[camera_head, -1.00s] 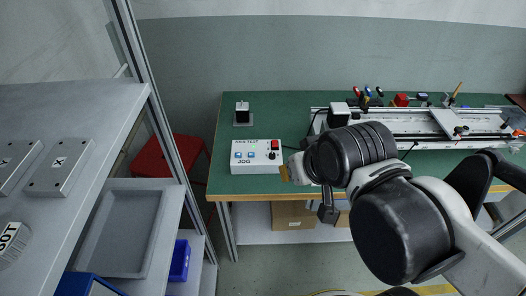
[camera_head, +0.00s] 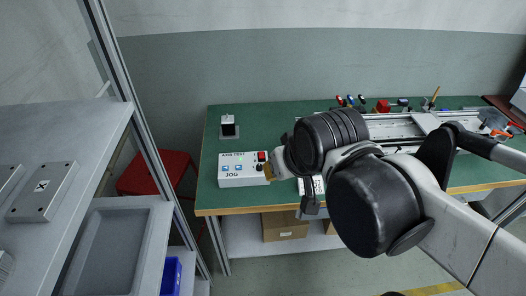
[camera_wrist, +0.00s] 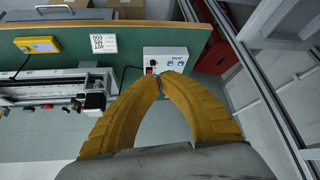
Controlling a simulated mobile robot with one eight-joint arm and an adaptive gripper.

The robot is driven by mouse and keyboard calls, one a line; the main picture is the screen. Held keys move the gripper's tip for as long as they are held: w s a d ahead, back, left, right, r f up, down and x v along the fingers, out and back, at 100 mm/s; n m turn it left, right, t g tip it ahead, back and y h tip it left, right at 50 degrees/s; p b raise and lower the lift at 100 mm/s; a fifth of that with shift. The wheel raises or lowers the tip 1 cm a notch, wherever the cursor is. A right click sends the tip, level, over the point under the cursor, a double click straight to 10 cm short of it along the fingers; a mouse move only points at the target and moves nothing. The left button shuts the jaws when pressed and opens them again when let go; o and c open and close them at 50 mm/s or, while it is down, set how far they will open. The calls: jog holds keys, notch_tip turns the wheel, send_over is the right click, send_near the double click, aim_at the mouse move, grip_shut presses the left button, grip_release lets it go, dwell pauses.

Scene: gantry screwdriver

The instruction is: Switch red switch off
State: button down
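The red switch (camera_head: 262,156) sits at the upper right of the white control box (camera_head: 232,180), which stands at the left front of the green table. In the wrist view the red switch (camera_wrist: 150,70) shows just left of my fingertips, on the control box (camera_wrist: 165,51). Whether it is on or off cannot be made out. Contact with the switch is not visible.
A black knob (camera_wrist: 154,61) sits beside the switch. A rail gantry (camera_head: 400,128) with tools behind it fills the table's right side. A small block on a plate (camera_head: 228,127) stands behind the box. A grey shelf (camera_head: 80,120) and red stool (camera_head: 155,172) are at left.

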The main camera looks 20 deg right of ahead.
jog(key=w+d+r+g+p, duration=0.1)
jog(key=w+r+p, duration=0.15)
jog(key=w, duration=0.55)
jog(key=m+g+p, duration=0.3)
jog(key=g+p, duration=0.1)
send_over(264, 154)
notch_tip(264, 154, down, 12)
jog(key=shift+s+f, duration=0.15)
jog(key=shift+s, duration=0.2)
jog(key=shift+a, duration=0.1)
jog(key=f+b, duration=0.1)
jog(key=f, duration=0.2)
jog(key=w+f+b, duration=0.1)
jog(key=f, duration=0.2)
jog(key=f+b, duration=0.2)
jog(key=f, duration=0.2)
jog(key=shift+w+d, duration=0.2)
jog(key=shift+w, duration=0.05)
jog(key=f, duration=0.1)
jog(key=s+f+b, duration=0.1)
jog(key=f, duration=0.1)
jog(key=shift+a, duration=0.15)
jog(key=shift+s+f, duration=0.1)
jog(key=shift+f, duration=0.25)
